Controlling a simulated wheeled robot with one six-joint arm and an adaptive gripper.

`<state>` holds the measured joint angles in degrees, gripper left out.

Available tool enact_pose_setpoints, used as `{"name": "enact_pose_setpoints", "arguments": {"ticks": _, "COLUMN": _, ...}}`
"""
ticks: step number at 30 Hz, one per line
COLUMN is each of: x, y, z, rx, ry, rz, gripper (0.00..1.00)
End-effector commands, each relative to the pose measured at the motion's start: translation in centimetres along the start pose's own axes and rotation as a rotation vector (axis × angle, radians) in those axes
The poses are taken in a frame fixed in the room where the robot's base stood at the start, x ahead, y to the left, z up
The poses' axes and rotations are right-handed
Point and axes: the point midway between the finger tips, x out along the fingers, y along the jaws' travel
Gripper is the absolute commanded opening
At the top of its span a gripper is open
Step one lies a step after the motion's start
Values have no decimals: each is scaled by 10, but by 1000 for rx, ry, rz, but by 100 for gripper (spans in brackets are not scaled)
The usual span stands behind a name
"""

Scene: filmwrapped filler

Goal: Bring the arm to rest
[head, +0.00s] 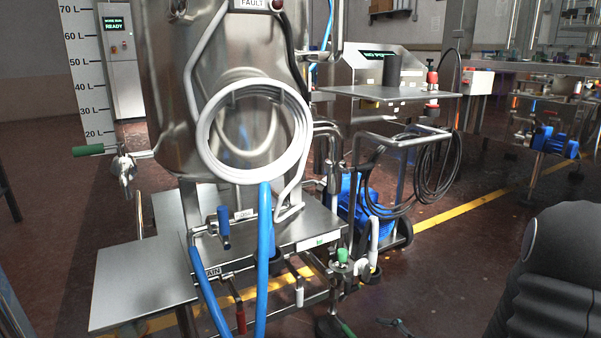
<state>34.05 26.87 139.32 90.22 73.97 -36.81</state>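My gripper is not in view, so I cannot see its fingers or whether it holds anything. Only a dark, rounded part of my arm (552,275) shows, large and close in the lower right corner. It appears apart from the equipment around it.
A steel tank (165,95) with a coiled white hose (204,130) stands left of centre. Its steel platform (140,285) juts out low at the front left. A cart (395,97) with a coiled black cable (452,165) stands behind. Bare floor (455,250) lies between cart and arm.

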Motion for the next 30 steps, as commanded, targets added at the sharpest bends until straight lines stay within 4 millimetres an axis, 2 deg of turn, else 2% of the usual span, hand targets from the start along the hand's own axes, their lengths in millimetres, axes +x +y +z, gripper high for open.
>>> {"name": "enact_pose_setpoints", "arguments": {"ticks": 1, "x": -2, "y": 7, "z": 15, "rx": -6, "ry": -25, "rz": 77, "gripper": 79}}
{"name": "enact_pose_setpoints", "arguments": {"ticks": 6, "x": -18, "y": 35, "z": 65, "rx": -66, "ry": -75, "rz": 380, "gripper": 79}}
{"name": "enact_pose_setpoints", "arguments": {"ticks": 10, "x": -40, "y": 47, "z": 95, "rx": -173, "ry": -64, "rz": 606, "gripper": 79}}
{"name": "enact_pose_setpoints", "arguments": {"ticks": 14, "x": -65, "y": 50, "z": 116, "rx": -312, "ry": -19, "rz": 796, "gripper": 79}}
{"name": "enact_pose_setpoints", "arguments": {"ticks": 20, "x": -104, "y": 33, "z": 141, "rx": -565, "ry": 88, "rz": 1012, "gripper": 79}}
{"name": "enact_pose_setpoints", "arguments": {"ticks": 26, "x": -135, "y": -2, "z": 167, "rx": -847, "ry": 209, "rz": 1141, "gripper": 79}}
{"name": "enact_pose_setpoints", "arguments": {"ticks": 30, "x": -153, "y": -31, "z": 191, "rx": -1053, "ry": 281, "rz": 1186, "gripper": 79}}
